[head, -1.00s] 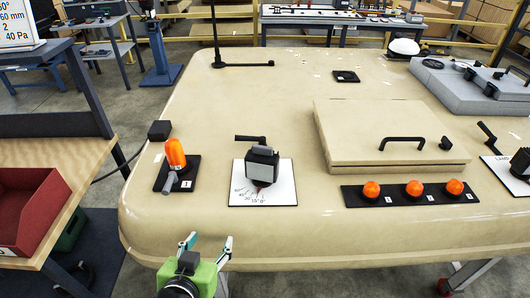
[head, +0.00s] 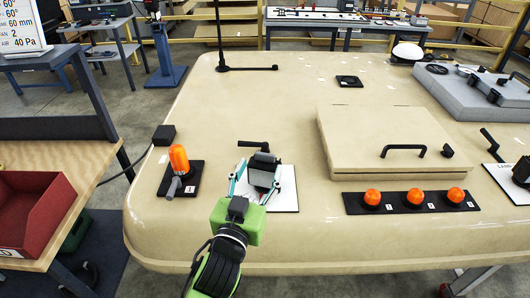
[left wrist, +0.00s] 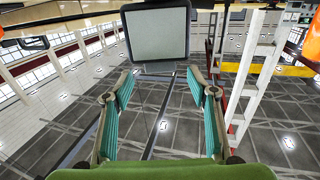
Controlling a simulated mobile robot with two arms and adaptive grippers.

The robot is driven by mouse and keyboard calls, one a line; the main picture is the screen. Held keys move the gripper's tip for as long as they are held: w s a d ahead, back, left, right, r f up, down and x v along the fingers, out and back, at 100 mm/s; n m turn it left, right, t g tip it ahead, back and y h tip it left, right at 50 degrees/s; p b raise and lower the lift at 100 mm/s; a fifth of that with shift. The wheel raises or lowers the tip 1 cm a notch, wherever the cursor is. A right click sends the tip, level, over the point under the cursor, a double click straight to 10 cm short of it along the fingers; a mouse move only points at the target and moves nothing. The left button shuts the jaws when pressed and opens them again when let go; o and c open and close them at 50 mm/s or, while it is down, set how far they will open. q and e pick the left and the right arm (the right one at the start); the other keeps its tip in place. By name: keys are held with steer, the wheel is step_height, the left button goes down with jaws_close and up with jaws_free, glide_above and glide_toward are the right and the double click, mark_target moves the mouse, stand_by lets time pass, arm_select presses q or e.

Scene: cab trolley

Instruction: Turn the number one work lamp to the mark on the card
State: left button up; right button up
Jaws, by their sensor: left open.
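The work lamp (head: 263,172) on the left is a dark box with a pale front face and a black handle behind it. It stands on a white card (head: 288,201); the card's angle marks are hidden behind my left gripper. My left gripper (head: 257,177) is open, its teal fingers to the left and right of the lamp in the head view. In the left wrist view the lamp's pale face (left wrist: 156,35) fills the space at and beyond the fingertips (left wrist: 159,82). I cannot tell whether the fingers touch it. My right gripper is not in view.
An orange beacon (head: 178,158) with a grey lever stands left of the lamp. A hatch (head: 385,140) and orange domes (head: 414,196) lie to the right, with another lamp (head: 521,171) at the right edge. A partly cropped sign (head: 30,32) shows "60°", "60 mm", "2" and "40 Pa".

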mark_target(264, 158)
arm_select(q)
steer(key=x, duration=0.6)
steer(key=shift+p, duration=0.4)
steer(key=c, duration=1.1)
